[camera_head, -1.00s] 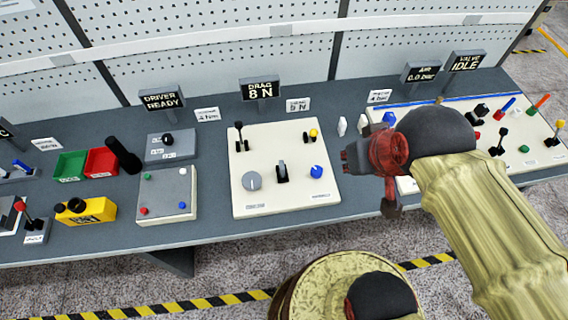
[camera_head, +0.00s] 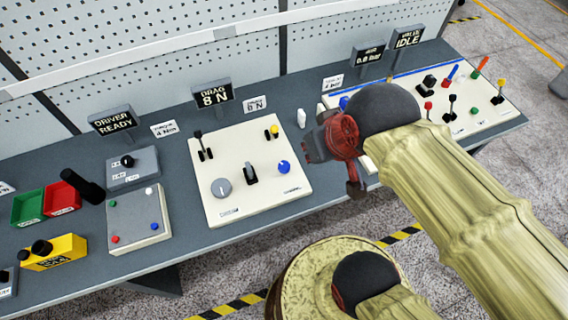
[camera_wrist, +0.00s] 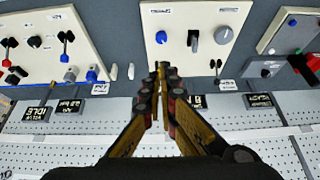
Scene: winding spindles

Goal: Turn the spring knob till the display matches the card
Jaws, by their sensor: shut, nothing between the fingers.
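A white panel (camera_head: 290,196) on the bench carries a grey round knob (camera_head: 221,188), a black switch (camera_head: 251,173) and a blue knob (camera_head: 283,167). I cannot read which one is labelled as the spring knob. The display (camera_head: 213,95) behind it reads DRAG 8 N. A small white card (camera_head: 255,104) stands beside the display; its number is too small to be sure of. My gripper (camera_head: 306,147) is shut and empty, right of the panel and apart from the knobs. The wrist view, upside down, shows my gripper (camera_wrist: 160,68), the blue knob (camera_wrist: 161,37) and the grey knob (camera_wrist: 223,35).
A button box (camera_head: 139,215) is to the left. Another white panel (camera_head: 484,116) with levers lies to the right. White pegs (camera_head: 301,118) stand between the panels.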

